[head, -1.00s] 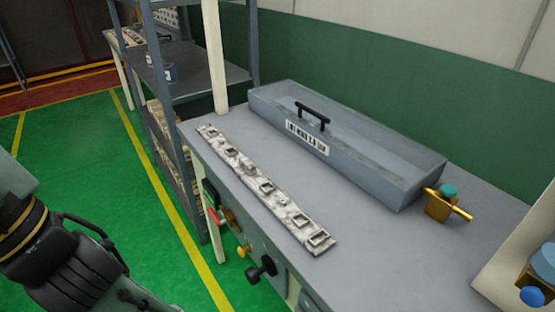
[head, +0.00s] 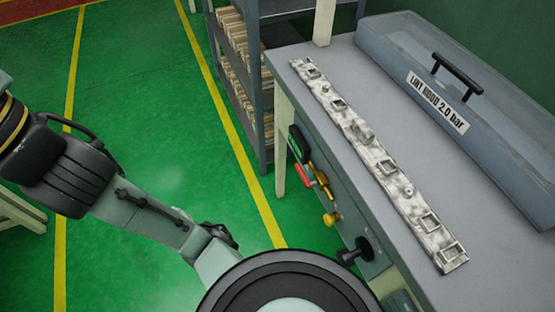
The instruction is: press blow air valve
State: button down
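Several controls sit on the bench's front panel in the head view: a red-handled lever (head: 304,174), a brass-coloured lever (head: 321,182), a yellow knob (head: 332,218) and a black knob (head: 355,251). A dark green block (head: 299,145) sits above the red lever. I read no label marking any of them as the blow air valve. My arm reaches from the left edge to the bottom middle, left of the panel. A large round part of it fills the bottom centre. My gripper is not in view.
A patchy white trim strip with several clips (head: 375,160) lies along the grey bench top (head: 330,60). A shelf rack (head: 255,70) stands beyond the bench. Green floor left of the bench is open.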

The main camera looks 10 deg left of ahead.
aim_at(309, 185)
jog(key=j+u, duration=0.25)
jog(key=j, duration=1.25)
